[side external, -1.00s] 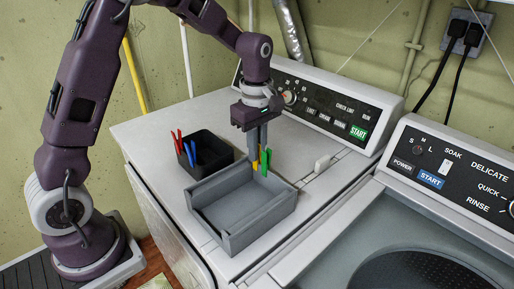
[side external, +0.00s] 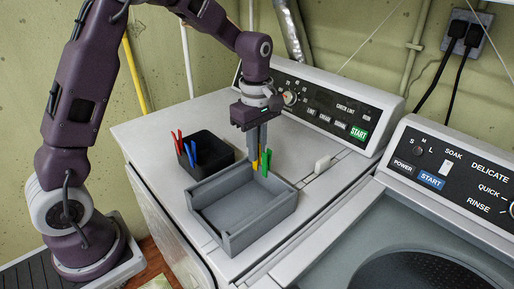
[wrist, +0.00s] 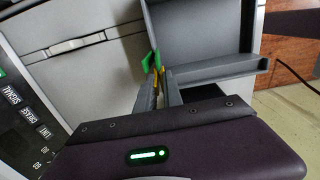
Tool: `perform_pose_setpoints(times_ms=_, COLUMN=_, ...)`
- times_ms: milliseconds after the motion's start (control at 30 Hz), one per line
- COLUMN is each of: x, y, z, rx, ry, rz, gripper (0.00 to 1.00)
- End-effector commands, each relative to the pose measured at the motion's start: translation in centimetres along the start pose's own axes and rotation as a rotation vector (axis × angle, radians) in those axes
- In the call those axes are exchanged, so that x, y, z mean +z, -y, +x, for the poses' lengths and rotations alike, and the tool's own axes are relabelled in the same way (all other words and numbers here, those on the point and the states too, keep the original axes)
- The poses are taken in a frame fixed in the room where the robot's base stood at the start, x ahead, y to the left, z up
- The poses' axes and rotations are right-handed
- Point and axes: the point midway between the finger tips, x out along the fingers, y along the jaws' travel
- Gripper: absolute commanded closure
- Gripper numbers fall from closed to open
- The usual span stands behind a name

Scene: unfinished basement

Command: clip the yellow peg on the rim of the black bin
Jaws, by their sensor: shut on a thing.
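The yellow peg (wrist: 157,79) shows between my gripper's fingertips (wrist: 160,88) in the wrist view, at the grey tray's wall. My gripper (side external: 261,147) points down at the tray's back corner and is shut on the yellow peg (side external: 255,163), which is partly hidden by the fingers. A green peg (side external: 266,161) stands on the tray rim just right of it, and it also shows in the wrist view (wrist: 147,61). The black bin (side external: 210,147) stands to the left, with a red peg (side external: 177,141) and a blue peg (side external: 190,153) clipped on its rim.
The grey tray (side external: 262,215) is open and looks empty inside, in front of the black bin on the white machine top (side external: 150,130). A control panel (side external: 315,105) rises behind.

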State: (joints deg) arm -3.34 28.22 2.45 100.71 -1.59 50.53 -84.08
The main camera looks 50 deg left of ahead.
Motion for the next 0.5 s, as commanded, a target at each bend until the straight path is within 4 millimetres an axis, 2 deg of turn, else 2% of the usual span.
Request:
perform_pose_setpoints(times_ms=233, x=0.0, y=0.0, z=-0.2, rx=0.0, ry=0.0, rz=0.0, gripper=1.0)
perform_pose_setpoints(times_ms=500, x=0.0, y=-0.1, z=-2.0, rx=0.001, ry=-0.001, rz=-0.001, gripper=1.0)
